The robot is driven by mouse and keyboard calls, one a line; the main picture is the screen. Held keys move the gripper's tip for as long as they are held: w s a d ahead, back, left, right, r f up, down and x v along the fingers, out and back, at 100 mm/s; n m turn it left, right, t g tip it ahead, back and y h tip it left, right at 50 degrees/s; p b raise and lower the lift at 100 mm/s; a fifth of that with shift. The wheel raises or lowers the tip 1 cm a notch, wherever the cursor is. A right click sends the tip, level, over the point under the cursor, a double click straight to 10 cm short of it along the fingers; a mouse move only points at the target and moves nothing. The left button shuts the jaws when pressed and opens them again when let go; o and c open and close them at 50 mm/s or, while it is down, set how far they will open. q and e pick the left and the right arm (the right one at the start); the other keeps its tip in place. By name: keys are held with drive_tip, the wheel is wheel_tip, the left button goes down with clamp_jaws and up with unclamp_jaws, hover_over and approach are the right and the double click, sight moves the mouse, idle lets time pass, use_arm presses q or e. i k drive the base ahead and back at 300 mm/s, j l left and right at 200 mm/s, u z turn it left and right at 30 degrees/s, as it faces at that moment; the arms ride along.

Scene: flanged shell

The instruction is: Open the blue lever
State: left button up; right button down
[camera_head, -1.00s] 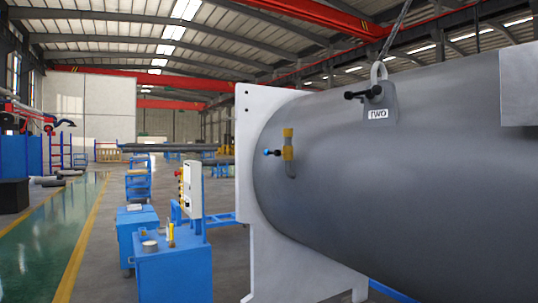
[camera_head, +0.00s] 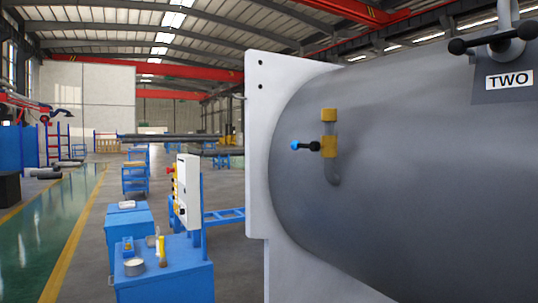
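The blue lever (camera_head: 295,146) is a small blue-tipped handle on a black stem. It points left from a yellow valve fitting (camera_head: 328,148) on a bent grey pipe at the side of the large grey shell (camera_head: 420,180). A second yellow piece caps the top of that pipe. Neither of my grippers shows in the head view, and nothing touches the lever.
A white flange plate (camera_head: 256,160) stands at the shell's left end. A black-handled clamp (camera_head: 500,42) sits above a "TWO" label (camera_head: 509,81) at upper right. Blue cabinets (camera_head: 165,275) and a white control box (camera_head: 187,190) stand at left. The green floor lane (camera_head: 45,235) is clear.

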sight(302, 145)
drive_tip(key=i+u, duration=0.15)
drive_tip(key=i, duration=1.05)
